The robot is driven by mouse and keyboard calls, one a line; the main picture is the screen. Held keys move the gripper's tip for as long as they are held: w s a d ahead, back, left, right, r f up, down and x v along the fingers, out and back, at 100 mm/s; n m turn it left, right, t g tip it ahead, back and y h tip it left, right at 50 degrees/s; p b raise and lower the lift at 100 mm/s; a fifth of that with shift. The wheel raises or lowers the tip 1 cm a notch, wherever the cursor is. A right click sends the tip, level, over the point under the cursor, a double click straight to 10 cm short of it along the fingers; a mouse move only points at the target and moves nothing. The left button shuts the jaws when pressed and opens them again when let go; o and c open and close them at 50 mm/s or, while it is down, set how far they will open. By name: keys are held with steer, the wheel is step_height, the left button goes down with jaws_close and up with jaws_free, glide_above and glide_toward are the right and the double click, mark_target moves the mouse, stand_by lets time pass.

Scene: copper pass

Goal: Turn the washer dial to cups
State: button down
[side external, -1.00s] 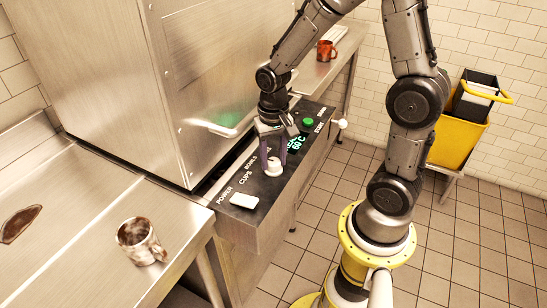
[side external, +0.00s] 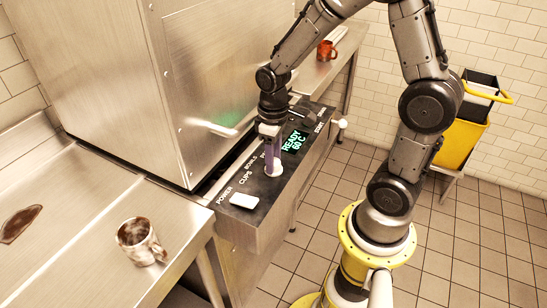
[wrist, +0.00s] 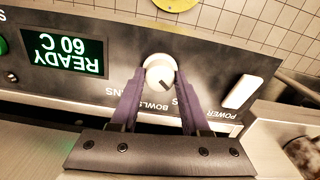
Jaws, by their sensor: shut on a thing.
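The washer dial (side external: 273,171) is a round white knob on the dark control panel (side external: 243,217). It also shows in the wrist view (wrist: 160,73). My gripper (side external: 271,157) points down at it, with its purple fingers on either side, shut on the knob. In the side view one finger mostly hides the other. In the wrist view a small dark mark on the knob faces lower right, toward the gap between the BOWLS label and the partly hidden CUPS label (wrist: 183,98). The CUPS label (side external: 245,179) is readable in the side view. The exact setting is hard to tell.
A white power switch (side external: 243,201) lies nearer the camera on the panel. The display (side external: 294,142) reads READY 60 C. A yellow bucket (side external: 459,142) stands right.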

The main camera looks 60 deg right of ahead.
steer(key=shift+n, duration=0.8)
steer(key=shift+c, duration=1.9)
jaws_free()
step_height(320, 180, up, 14)
